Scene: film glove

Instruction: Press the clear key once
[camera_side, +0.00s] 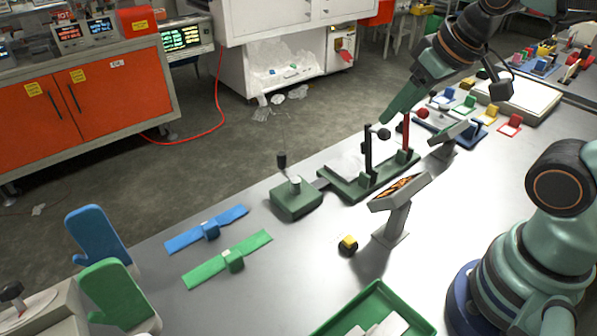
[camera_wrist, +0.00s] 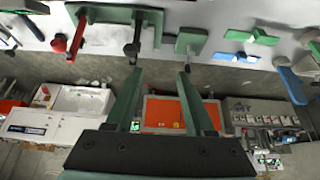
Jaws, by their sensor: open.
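No key marked as clear can be read. A small black block with a yellow top (camera_side: 348,243) sits on the table beside a grey stand with a tilted orange-lit screen (camera_side: 400,190); whether it is the clear key I cannot tell. My gripper (camera_side: 385,120) is raised above the far part of the table, near a green frame (camera_side: 342,188) with a black post and a red post (camera_side: 406,132). In the wrist view my gripper (camera_wrist: 160,72) shows two green fingers spread apart, with nothing between them. The block is not identifiable in the wrist view.
A green box with a black-knobbed lever (camera_side: 295,200) joins the frame. Blue (camera_side: 184,241) and green (camera_side: 205,272) strips lie left, with blue (camera_side: 96,236) and green (camera_side: 115,290) mitts beyond. A green tray (camera_side: 340,318) is at the front. A second tilted panel (camera_side: 448,131) stands behind.

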